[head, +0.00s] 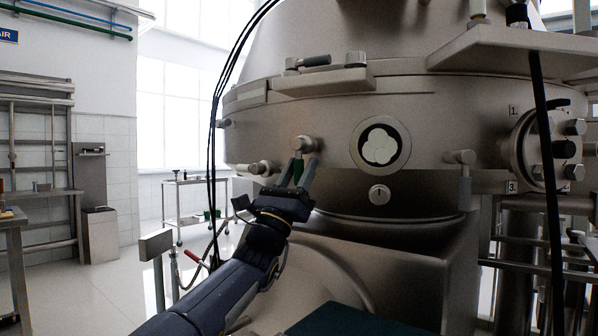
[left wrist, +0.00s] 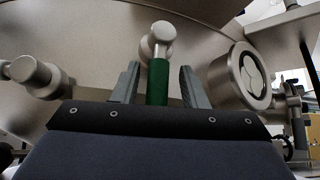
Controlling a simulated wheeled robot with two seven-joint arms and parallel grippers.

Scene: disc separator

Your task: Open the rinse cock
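A small cock with a green handle (head: 298,171) hangs from a round metal fitting (head: 304,144) on the front of the steel separator bowl (head: 270,125). I take it for the rinse cock; its handle points down. My left gripper (head: 300,167) is at this handle with its fingers open. In the left wrist view the green handle (left wrist: 157,82) stands between the two grey fingers, with a gap on each side. The handle's lower end is hidden behind the gripper body. My right gripper is in neither view.
Another metal fitting (head: 262,168) sticks out left of the green handle, also in the left wrist view (left wrist: 35,75). A round sight glass (head: 380,146) is to the right. Black cables hang at the left, and a small cart (head: 195,182) stands behind.

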